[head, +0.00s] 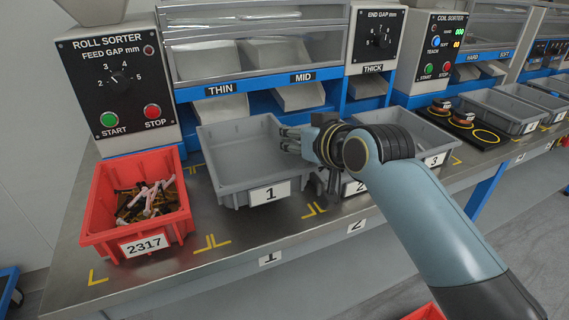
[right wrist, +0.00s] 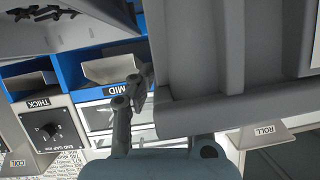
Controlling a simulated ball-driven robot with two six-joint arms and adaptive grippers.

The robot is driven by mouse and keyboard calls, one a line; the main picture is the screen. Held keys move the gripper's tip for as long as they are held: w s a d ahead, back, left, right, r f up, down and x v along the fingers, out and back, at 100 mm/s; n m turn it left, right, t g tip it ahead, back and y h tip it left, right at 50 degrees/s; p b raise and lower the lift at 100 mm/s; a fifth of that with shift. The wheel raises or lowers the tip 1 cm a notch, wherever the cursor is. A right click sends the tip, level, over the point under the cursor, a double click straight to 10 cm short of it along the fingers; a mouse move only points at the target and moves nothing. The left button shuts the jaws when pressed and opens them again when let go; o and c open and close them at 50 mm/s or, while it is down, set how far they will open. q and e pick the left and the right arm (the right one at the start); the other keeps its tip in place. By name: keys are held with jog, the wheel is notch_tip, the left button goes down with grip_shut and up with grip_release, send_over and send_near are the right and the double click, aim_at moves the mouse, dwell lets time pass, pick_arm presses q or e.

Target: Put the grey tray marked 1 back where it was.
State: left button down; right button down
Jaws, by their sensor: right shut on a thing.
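The grey tray marked 1 (head: 230,181) is in the middle of the head view and looks empty. Its front edge shows behind the front yellow corner marks (head: 212,243); I cannot tell whether it touches the table. My right gripper (head: 291,140) is shut on the tray's right wall. In the right wrist view, the tray (right wrist: 235,55) fills the right side, and my gripper's fingers (right wrist: 160,108) are at its wall. The wall hides part of one finger. My left gripper is not in view.
A red crate marked 2317 (head: 98,222) with mixed pieces stands left. Tray 2 (head: 349,188) is largely hidden behind my right arm; tray 3 (head: 433,145) is beyond it. Chutes marked THIN (head: 222,108) and MID (head: 300,96) are behind. Bare table lies in front of tray 1.

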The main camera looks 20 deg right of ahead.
aim_at(284, 158)
jog(key=shift+w+a+f, duration=0.1)
jog(key=shift+a+f, duration=0.35)
jog(key=shift+a, duration=0.25)
jog(key=shift+f, duration=0.35)
notch_tip(284, 158, down, 3)
jog(key=shift+f+b, duration=0.2)
jog(key=shift+b, duration=0.6)
jog(key=shift+r, duration=0.1)
jog(key=c, duration=1.7)
grip_release()
jog(key=shift+o, duration=0.2)
